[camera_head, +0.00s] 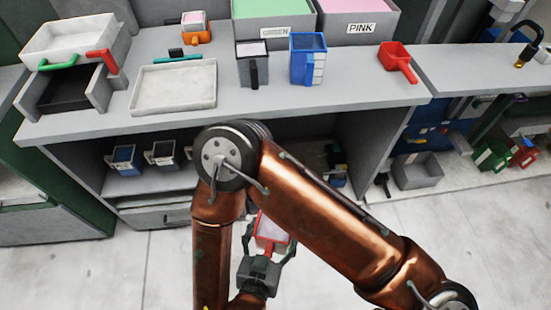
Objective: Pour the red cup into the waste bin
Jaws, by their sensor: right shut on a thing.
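My right gripper (268,255) is low in the middle of the head view, in front of the bench and above the pale floor. It is shut on the red cup (266,245), which holds a pale pinkish fill. The cup looks close to upright, and my copper-coloured arm hides part of it. My left gripper is not in view.
The bench (330,102) carries a white tray (175,106), a grey cup (252,69), a blue cup (307,68) and a red scoop (393,57). Boxes labelled GREEN and PINK stand behind. Several small cups sit on the shelf below. The front floor is clear.

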